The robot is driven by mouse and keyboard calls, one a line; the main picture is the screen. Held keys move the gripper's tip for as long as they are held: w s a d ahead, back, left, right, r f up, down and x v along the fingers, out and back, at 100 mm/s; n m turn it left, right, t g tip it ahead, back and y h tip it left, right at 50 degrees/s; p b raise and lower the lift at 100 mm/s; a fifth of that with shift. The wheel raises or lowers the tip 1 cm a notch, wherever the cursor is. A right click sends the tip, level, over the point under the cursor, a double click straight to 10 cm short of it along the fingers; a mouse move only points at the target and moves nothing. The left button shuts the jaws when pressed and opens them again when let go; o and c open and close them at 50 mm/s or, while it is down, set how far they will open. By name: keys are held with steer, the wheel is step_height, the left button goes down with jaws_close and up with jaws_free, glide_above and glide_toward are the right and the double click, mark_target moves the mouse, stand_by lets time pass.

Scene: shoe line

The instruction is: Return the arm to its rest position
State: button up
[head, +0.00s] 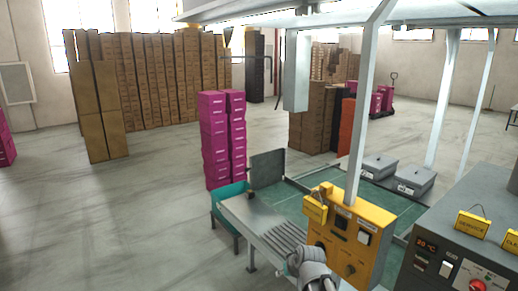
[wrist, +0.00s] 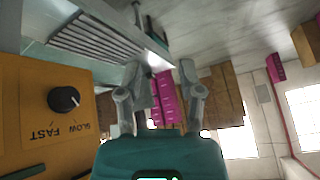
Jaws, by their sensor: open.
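My gripper (wrist: 161,70) shows in the wrist view with its two grey fingers apart and nothing between them. Its teal body fills the bottom middle of that view. In the head view, a grey part of my arm shows at the bottom edge, in front of the yellow control box (head: 345,232); the fingers cannot be made out there. In the wrist view, the yellow box with a black SLOW–FAST knob (wrist: 64,99) is close on the left, upside down. The gripper appears apart from it.
A slatted metal conveyor section (head: 258,222) lies left of the yellow box. A dark control panel (head: 455,250) stands at right. Pink box stacks (head: 214,140) stand behind the conveyor, with brown carton stacks (head: 150,80) farther back. The floor at left is open.

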steer(key=s+d+f+m+g+h, duration=0.2)
steer(key=s+d+g, duration=0.4)
steer(key=s, duration=0.7)
step_height(320, 180, down, 2)
steer(key=shift+d+f+h+b, duration=0.1)
steer(key=shift+d+h+b, duration=0.4)
steer(key=shift+d, duration=0.65)
stand_by(0.6)
